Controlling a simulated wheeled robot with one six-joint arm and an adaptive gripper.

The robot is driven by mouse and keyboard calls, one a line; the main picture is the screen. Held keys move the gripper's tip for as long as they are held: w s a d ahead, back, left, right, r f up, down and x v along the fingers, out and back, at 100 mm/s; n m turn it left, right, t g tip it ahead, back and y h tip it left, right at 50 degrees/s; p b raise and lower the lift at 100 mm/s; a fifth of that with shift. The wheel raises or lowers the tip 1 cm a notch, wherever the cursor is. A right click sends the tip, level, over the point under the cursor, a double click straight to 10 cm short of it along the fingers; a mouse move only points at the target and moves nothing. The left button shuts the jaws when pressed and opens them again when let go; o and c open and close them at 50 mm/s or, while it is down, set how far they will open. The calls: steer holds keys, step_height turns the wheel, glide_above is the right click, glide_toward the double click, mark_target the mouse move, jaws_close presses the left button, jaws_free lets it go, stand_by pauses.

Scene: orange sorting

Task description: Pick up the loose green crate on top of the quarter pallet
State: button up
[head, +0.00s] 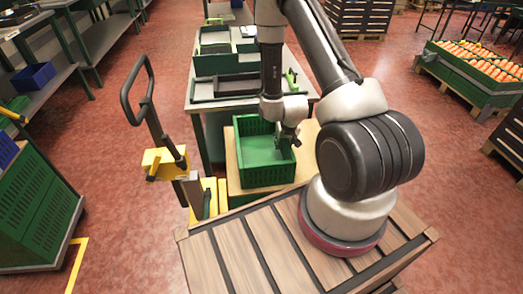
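The green crate (247,178) has slatted walls and looks empty. It sits on the wooden top of the quarter pallet (233,164), beyond the slatted wooden surface in the foreground. My gripper (287,150) points down at the crate's right side, over or at its right wall. Its fingers are small and dark here, and I cannot tell whether they are open or touching the rim. My arm hides part of the crate's far right side.
A yellow and grey pallet truck (165,162) with a black handle stands left of the crate. A table (200,110) with trays is behind it. A green crate stack (35,205) stands far left. Crates of oranges (480,62) are far right. Red floor is clear between.

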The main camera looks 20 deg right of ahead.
steer(key=shift+c, duration=0.4)
jaws_close()
